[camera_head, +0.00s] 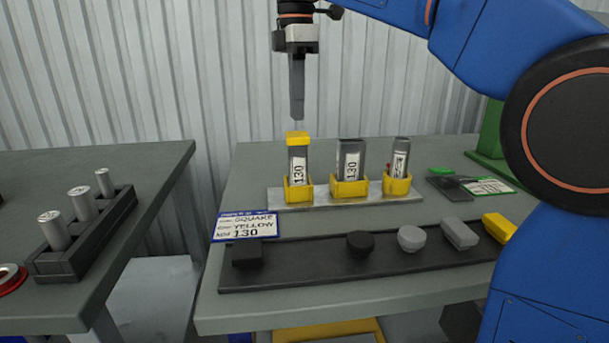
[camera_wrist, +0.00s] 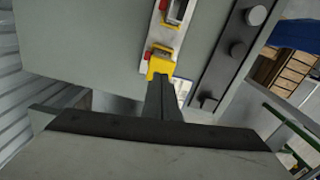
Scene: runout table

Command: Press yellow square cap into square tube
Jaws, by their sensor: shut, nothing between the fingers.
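The yellow square cap (camera_head: 297,138) sits on top of the left tube, the square tube (camera_head: 298,158), which stands upright in a yellow holder (camera_head: 298,190). How deep the cap is seated I cannot tell. My gripper (camera_head: 297,116) is shut and empty, pointing down just above the cap with a small gap in the head view. In the wrist view the shut fingers (camera_wrist: 158,86) partly cover the yellow cap (camera_wrist: 160,64) beyond their tips.
Two more tubes (camera_head: 351,160) (camera_head: 400,158) stand in yellow holders to the right. In front, a dark tray (camera_head: 310,273) holds several caps. A label card (camera_head: 245,226) lies at left. A side table (camera_head: 150,165) carries a rack (camera_head: 85,240) of metal cylinders.

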